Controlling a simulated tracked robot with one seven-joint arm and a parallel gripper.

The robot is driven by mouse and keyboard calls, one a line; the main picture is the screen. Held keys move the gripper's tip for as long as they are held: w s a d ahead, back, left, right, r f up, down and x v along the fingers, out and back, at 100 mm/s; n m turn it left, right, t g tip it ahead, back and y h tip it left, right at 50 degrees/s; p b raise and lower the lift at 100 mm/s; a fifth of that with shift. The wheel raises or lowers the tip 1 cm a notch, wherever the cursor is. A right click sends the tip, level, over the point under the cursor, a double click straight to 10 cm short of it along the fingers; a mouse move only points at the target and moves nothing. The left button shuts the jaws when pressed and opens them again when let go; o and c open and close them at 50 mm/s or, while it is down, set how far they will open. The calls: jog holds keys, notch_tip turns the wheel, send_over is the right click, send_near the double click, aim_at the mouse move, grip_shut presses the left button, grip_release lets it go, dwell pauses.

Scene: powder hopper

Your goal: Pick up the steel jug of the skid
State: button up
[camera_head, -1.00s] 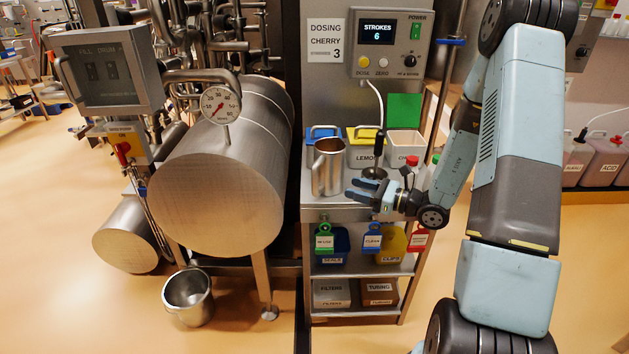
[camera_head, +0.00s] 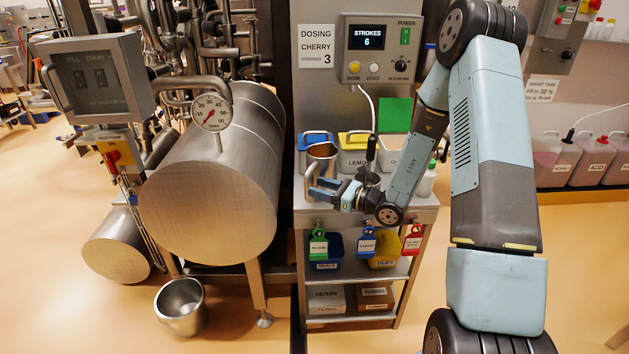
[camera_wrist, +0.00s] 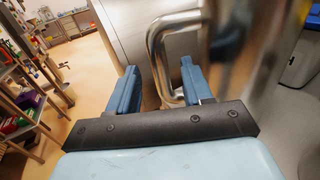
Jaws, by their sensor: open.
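The steel jug (camera_head: 322,153) stands upright on the top of the skid (camera_head: 425,207), at its left end. My gripper (camera_head: 312,189) is open, in front of the jug's lower part and hiding some of it. In the wrist view, the jug's bent handle (camera_wrist: 155,45) shows beyond and partly between the blue fingers of my gripper (camera_wrist: 161,76). The jug's blurred body (camera_wrist: 235,50) is close at the right. The fingers are not closed on the handle; I cannot tell whether either one touches it.
Behind the jug are a blue-lidded bin (camera_head: 303,140), the yellow-lidded lemon bin (camera_head: 352,160) and a white bin. A dark-handled tool (camera_head: 371,150) stands right of the jug. The large steel drum (camera_head: 215,200) is close on the left. Coloured tags (camera_head: 367,243) hang below the top.

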aim_at(308, 185)
jog(key=x, duration=0.4)
jog(key=shift+w+a+f, duration=0.1)
jog(key=shift+a+f, duration=0.05)
jog(key=shift+a, duration=0.15)
jog(key=shift+d, duration=0.1)
grip_shut()
dwell(1.0)
